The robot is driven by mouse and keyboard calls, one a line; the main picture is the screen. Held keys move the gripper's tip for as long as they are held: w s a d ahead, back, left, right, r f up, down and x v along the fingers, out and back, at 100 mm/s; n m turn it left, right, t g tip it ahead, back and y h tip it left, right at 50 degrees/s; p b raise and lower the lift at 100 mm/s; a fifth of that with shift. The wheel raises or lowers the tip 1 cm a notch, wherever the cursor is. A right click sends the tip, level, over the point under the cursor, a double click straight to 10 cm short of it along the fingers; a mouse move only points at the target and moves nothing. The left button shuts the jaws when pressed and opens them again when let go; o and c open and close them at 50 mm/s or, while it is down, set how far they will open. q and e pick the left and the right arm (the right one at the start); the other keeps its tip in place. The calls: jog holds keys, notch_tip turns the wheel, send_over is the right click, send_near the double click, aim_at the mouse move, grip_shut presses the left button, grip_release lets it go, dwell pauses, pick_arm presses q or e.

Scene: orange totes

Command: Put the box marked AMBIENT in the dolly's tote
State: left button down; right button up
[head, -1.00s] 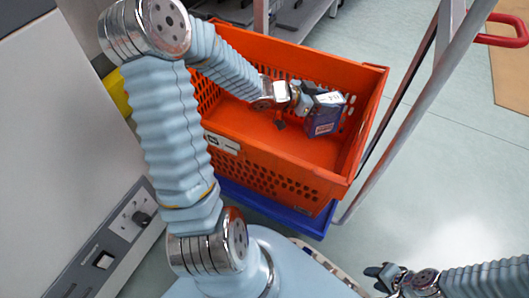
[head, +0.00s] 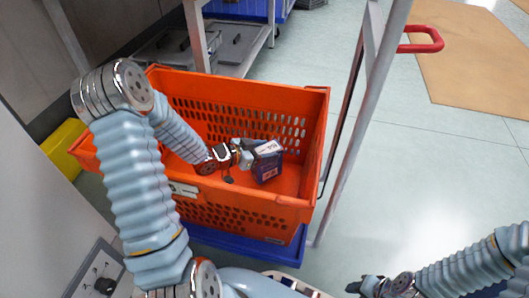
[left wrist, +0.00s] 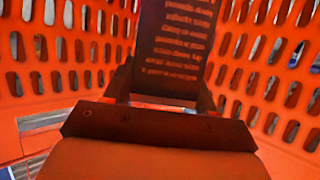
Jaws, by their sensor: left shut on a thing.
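The orange tote (head: 245,200) stands on a blue dolly (head: 260,250). My left gripper (head: 248,158) reaches down into the tote and is shut on a small dark blue box (head: 268,168) with a white top. The box is inside the tote's walls, near its right side; whether it touches the floor I cannot tell. The marking on the box is too small to read in the head view. In the left wrist view a dark reddish face with lines of print (left wrist: 178,45) shows, with the tote's slotted walls (left wrist: 65,50) around it. My right gripper (head: 365,287) is at the bottom edge, away from the tote.
A grey post (head: 355,130) with a red handle (head: 425,42) stands just right of the tote. A shelf rack (head: 235,45) is behind it. A yellow object (head: 65,145) is at the left. Floor at the right is clear.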

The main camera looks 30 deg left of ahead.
pick_arm(q)
jog(key=shift+r, duration=0.1)
jog(key=shift+f+b, duration=0.5)
jog(key=shift+f, duration=0.1)
jog(key=shift+c, duration=1.9)
grip_release()
jog(key=shift+r+p, duration=0.35)
jog(key=shift+s+r+p, duration=0.1)
jog(key=shift+r+p, duration=0.4)
jog(key=shift+r, duration=0.15)
jog(key=p+v, duration=0.3)
jog(key=v, duration=0.4)
jog(key=shift+f, duration=0.35)
